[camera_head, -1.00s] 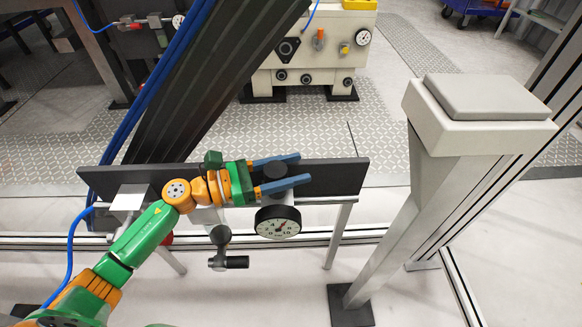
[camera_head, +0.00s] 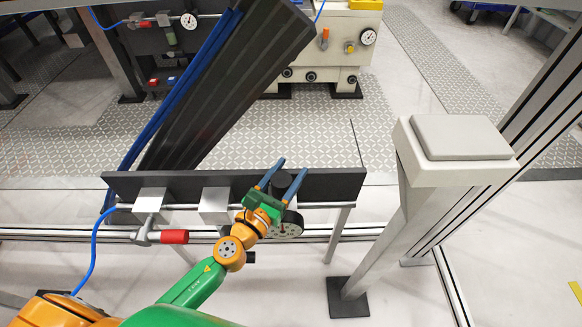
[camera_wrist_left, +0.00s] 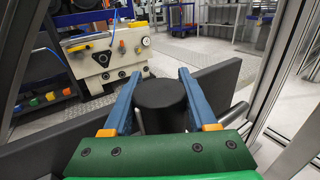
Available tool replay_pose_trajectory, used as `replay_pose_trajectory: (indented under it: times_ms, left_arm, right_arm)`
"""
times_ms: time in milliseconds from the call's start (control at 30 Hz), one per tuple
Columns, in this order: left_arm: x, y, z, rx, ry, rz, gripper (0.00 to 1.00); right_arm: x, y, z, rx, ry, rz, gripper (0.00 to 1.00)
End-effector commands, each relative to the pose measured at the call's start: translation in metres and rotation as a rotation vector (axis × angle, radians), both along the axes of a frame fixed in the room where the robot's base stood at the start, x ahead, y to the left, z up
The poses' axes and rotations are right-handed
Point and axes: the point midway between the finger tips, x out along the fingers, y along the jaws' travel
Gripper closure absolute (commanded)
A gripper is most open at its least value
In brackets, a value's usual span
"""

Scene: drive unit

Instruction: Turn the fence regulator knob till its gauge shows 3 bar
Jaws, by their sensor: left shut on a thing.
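The fence regulator's dark round knob (camera_head: 283,183) stands in front of the dark rail. In the left wrist view the knob (camera_wrist_left: 160,95) sits between the two blue fingers. My left gripper (camera_head: 292,167) is shut on it, with its fingers pointing away toward the rail. The gauge does not show in the left wrist view. My right gripper is in neither view.
The dark rail (camera_head: 335,184) runs behind the regulator. A valve with a red handle (camera_head: 174,237) is on the pipe to the left. A grey post with a pad (camera_head: 462,136) stands to the right. A slanted dark beam (camera_head: 225,90) rises behind the rail.

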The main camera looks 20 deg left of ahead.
Motion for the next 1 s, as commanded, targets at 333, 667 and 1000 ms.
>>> replay_pose_trajectory:
  times_ms: [333, 667, 1000]
  left_arm:
    - [0.001, 0.006, 0.0, -0.003, 0.0, 0.196, 0.98]
    - [0.001, 0.008, 0.0, 0.0, -0.001, 0.263, 0.98]
    - [0.001, 0.008, 0.0, 0.0, -0.002, 0.267, 0.98]
  right_arm:
    - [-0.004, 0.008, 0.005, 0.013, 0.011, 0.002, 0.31]
    - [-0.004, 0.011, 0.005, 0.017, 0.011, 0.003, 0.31]
    - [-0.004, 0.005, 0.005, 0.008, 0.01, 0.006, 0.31]
